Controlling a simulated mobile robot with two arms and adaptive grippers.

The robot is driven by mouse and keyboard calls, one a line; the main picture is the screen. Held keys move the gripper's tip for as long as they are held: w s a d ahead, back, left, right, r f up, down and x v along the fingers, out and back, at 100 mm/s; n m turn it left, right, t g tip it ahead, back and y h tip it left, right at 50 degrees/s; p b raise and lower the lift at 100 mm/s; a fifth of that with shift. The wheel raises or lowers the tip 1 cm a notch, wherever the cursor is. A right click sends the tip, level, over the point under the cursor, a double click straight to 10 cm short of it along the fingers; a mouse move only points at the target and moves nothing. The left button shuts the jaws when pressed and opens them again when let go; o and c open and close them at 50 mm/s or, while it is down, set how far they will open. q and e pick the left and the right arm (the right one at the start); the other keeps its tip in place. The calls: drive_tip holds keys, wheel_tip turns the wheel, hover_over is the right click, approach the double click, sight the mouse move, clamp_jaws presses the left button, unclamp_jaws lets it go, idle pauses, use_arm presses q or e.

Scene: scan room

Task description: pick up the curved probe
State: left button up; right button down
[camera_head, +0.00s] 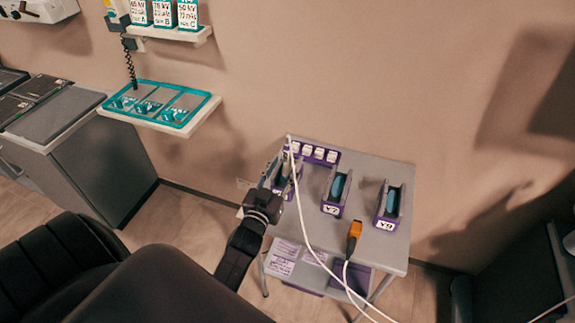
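A grey cart (377,170) against the wall carries a row of purple cradles. The left cradle is largely covered by my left gripper (282,178), which reaches in around a dark upright item there. The middle cradle (331,208) and the right cradle (387,222) each hold a blue-topped item; they are labelled, but the labels are hard to read. A white cable (307,225) runs from just above my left gripper down across the cart. I cannot tell which item is the curved probe, or whether the fingers are closed on anything. My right gripper is not in view.
An orange connector (354,231) with a white cable lies at the cart's front edge. A purple strip with white squares (313,153) stands at the cart's back. A teal-edged tray (211,103) juts from the wall at left. A dark padded seat (75,262) fills the lower left.

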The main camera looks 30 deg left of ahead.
sight(286, 159)
use_arm(q)
drive_tip(key=x, duration=0.1)
drive_tip(key=p+x, duration=0.1)
drive_tip(key=x, duration=0.1)
drive_tip(key=shift+w+a+r, duration=0.2)
drive_tip(key=shift+w+a, duration=0.05)
drive_tip(key=shift+a, duration=0.05)
drive_tip(key=shift+w+a+f, duration=0.15)
drive_tip(key=shift+w, duration=0.5)
clamp_jaws()
